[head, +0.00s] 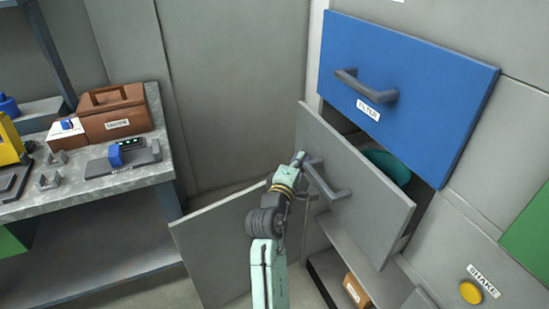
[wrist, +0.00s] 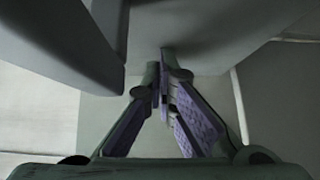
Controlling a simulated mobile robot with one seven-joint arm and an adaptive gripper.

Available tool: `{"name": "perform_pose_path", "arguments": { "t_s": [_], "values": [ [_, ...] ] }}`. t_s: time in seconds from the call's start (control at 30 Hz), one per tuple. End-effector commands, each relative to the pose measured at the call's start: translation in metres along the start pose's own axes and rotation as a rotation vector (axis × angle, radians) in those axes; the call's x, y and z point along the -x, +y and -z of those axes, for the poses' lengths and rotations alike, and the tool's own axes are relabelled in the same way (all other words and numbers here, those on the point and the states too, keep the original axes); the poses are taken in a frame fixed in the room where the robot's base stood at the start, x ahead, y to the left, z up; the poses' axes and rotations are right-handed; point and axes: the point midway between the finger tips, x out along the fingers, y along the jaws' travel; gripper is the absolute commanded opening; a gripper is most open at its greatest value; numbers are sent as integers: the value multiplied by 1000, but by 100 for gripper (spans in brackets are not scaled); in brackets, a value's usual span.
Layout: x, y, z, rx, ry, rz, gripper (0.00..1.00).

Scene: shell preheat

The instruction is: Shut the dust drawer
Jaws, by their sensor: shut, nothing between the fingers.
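A grey drawer (head: 355,185) stands pulled out below the blue drawer marked FILTER; I take it as the dust drawer, but I can read no label on it. Its grey bar handle (head: 322,182) is on the front, and a teal item (head: 388,166) shows inside. My gripper (head: 299,158) is at the front panel, just left of the handle's upper end. In the wrist view my gripper (wrist: 165,80) has its fingers together with nothing between them, close to a grey surface. I cannot tell whether they touch it.
The blue FILTER drawer (head: 408,80) is above. Below, a grey door panel (head: 220,245) stands open beside a compartment with a brown box (head: 356,291). A yellow SHAKE button (head: 471,292) is at lower right. A cluttered workbench (head: 85,204) stands left.

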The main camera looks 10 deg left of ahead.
Motion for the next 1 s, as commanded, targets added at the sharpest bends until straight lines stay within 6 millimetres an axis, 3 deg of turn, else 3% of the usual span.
{"name": "perform_pose_path", "arguments": {
  "t_s": [0.1,0.33,1.0],
  "values": [
    [-18,4,-20,0,-6,1,0],
    [-38,2,-38,0,-3,1,0],
    [-46,1,-47,0,-6,-1,0]
  ]
}}
